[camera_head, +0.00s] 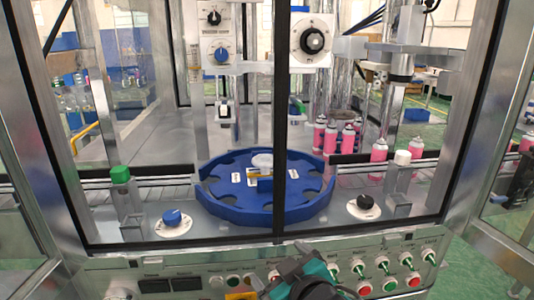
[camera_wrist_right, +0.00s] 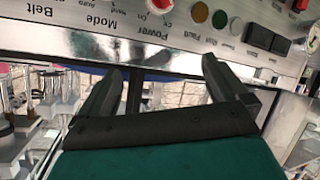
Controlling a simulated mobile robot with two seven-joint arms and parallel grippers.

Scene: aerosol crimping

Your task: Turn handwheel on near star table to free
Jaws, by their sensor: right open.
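The blue star table (camera_head: 211,201) with pocketed edges sits in the middle of the machine, behind the front window frame. A blue knob (camera_head: 172,217) on a white round dial lies to its front left. A black knob (camera_head: 365,202) on a similar dial lies to its right. I cannot tell which of these is the handwheel. My right gripper (camera_head: 268,281) is low in front of the control panel, below the star table and apart from both knobs. Its two dark fingers are spread and empty in the right wrist view (camera_wrist_right: 162,68). My left gripper is not in view.
The control panel (camera_head: 205,268) with several buttons and switches runs along the front. A dark vertical frame post (camera_head: 281,100) crosses the middle of the opening. A green-capped post (camera_head: 120,175) and a white-capped post (camera_head: 402,158) flank the table. Pink cans (camera_head: 378,151) stand at right.

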